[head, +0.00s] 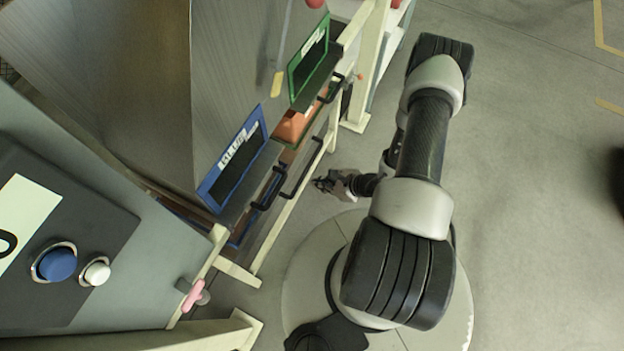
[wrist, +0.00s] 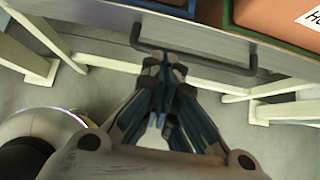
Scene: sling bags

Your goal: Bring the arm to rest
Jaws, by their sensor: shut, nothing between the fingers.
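My gripper (head: 322,184) is small in the head view, close to the right side of the rack with drawers and in front of a black handle. In the wrist view my gripper (wrist: 168,62) points forward with its fingertips together and nothing held between them. The fingertips overlap the line of a black drawer handle (wrist: 208,66); I cannot tell whether they touch it. My arm is folded over my round base in the head view.
A blue-framed sign (head: 238,165) and a green-framed sign (head: 309,62) stand on the rack. A panel with a blue button (head: 56,263) and a white button (head: 96,271) is at lower left. Grey floor (head: 540,200) lies clear at right.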

